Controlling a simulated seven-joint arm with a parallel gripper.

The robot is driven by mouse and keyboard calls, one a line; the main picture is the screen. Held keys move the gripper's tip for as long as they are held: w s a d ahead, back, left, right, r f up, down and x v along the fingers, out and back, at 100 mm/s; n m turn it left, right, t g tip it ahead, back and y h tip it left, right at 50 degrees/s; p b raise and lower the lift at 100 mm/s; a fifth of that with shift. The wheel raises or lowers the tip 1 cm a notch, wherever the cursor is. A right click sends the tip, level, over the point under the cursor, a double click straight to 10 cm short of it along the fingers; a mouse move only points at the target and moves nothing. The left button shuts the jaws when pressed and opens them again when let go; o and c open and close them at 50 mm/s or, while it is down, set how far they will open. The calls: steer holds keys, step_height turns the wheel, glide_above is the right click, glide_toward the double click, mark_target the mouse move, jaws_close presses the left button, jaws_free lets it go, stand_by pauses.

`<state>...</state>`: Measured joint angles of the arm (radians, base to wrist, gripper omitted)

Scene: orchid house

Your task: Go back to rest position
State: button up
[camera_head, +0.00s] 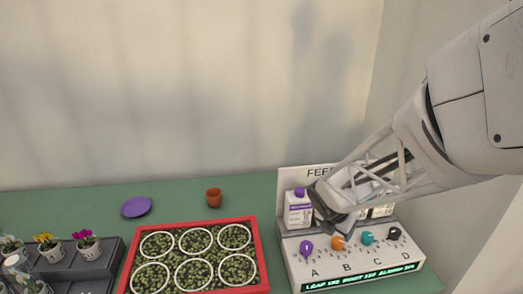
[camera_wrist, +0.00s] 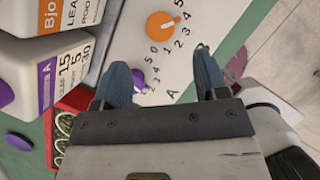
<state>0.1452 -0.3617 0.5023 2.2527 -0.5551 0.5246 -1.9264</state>
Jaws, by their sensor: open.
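My gripper (camera_wrist: 162,85) is open and empty in the wrist view, its two blue-grey fingers apart over the white face of the feed panel (camera_wrist: 192,27). In the head view my arm reaches in from the upper right and my gripper (camera_head: 338,212) hangs above the panel (camera_head: 298,270). It hides part of the bottles behind it. The panel has a purple knob A (camera_head: 306,248), an orange knob B (camera_head: 339,242), a teal knob C (camera_head: 367,238) and a black knob D (camera_head: 394,233). The gripper appears apart from the knobs.
A purple-capped bottle (camera_head: 299,210) stands at the panel's back left. A red-rimmed tray (camera_head: 263,258) with several ringed plant circles is left of the panel. A terracotta pot (camera_head: 214,198), a purple saucer (camera_head: 137,207) and a dark tray (camera_head: 110,258) with potted flowers are further left. The back table is mostly clear.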

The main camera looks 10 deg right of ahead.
steer(key=shift+r, duration=0.1)
steer(key=s+a+r+m+y, duration=0.1)
steer(key=s+a+r+m, duration=0.4)
steer(key=m, duration=0.8)
steer(key=s+a+r+m+y, duration=0.2)
steer(key=s+a+r+m, duration=0.4)
steer(key=s+r+m, duration=0.4)
steer(key=s+m, duration=0.2)
steer(key=s, duration=0.1)
steer(key=shift+a+r+m, duration=0.15)
steer(key=shift+r+m, duration=0.2)
steer(key=shift+m, duration=0.05)
